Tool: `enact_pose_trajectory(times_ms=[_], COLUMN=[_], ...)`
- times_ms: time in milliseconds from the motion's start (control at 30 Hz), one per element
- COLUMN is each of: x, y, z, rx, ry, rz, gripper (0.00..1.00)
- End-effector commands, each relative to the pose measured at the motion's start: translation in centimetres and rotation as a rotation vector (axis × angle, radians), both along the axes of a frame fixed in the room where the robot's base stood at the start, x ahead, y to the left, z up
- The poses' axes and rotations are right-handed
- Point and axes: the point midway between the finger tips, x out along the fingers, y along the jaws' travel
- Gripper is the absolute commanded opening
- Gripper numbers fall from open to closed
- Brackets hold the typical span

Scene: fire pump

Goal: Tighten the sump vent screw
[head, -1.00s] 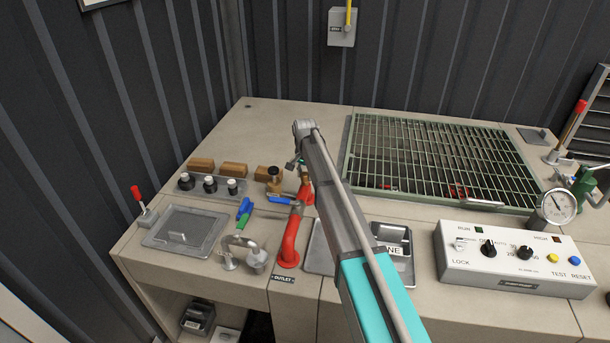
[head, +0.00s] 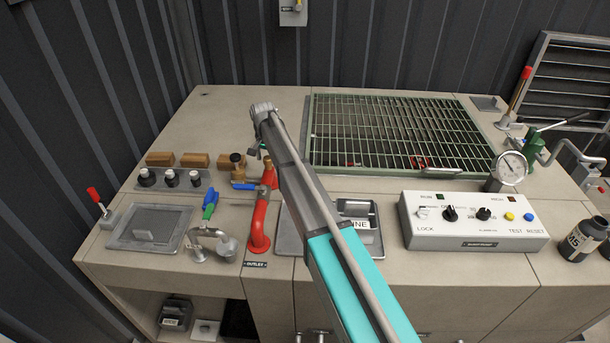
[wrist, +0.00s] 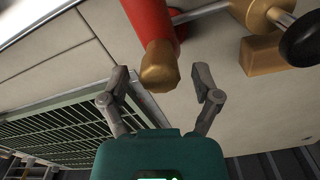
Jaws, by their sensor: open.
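No part in view is labelled as the sump vent screw, so I cannot tell which it is. A red pipe (head: 259,222) with a brass end stands at the outlet label in the head view. In the wrist view, the brass end (wrist: 159,66) of the red pipe (wrist: 150,22) shows between and just beyond my gripper's fingertips. My gripper (wrist: 161,84) is open, with a finger on each side of the brass end and nothing held. I cannot tell whether either finger touches it. In the head view my arm hides most of the gripper.
A brass valve with a dark knob (head: 237,158) stands close left of the red pipe. A green grating (head: 400,130), control box (head: 470,232) and gauge (head: 511,167) lie right.

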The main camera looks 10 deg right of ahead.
Motion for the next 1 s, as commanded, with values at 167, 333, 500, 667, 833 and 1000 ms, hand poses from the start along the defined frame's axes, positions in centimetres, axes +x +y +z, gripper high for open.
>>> enact_pose_trajectory(times_ms=[167, 333, 500, 667, 833, 1000], x=[0.00, 0.01, 0.01, 0.02, 0.02, 0.02], y=[0.01, 0.02, 0.04, 0.06, 0.07, 0.08], z=[0.00, 0.00, 0.00, 0.00, 0.00, 0.00], rx=[0.000, 0.000, 0.000, 0.000, 0.000, 0.000], ry=[0.000, 0.000, 0.000, 0.000, 0.000, 0.000], rz=[0.068, 0.167, 0.281, 0.387, 0.500, 0.612], gripper=[0.81, 0.81, 0.81, 0.81, 0.81, 0.81])
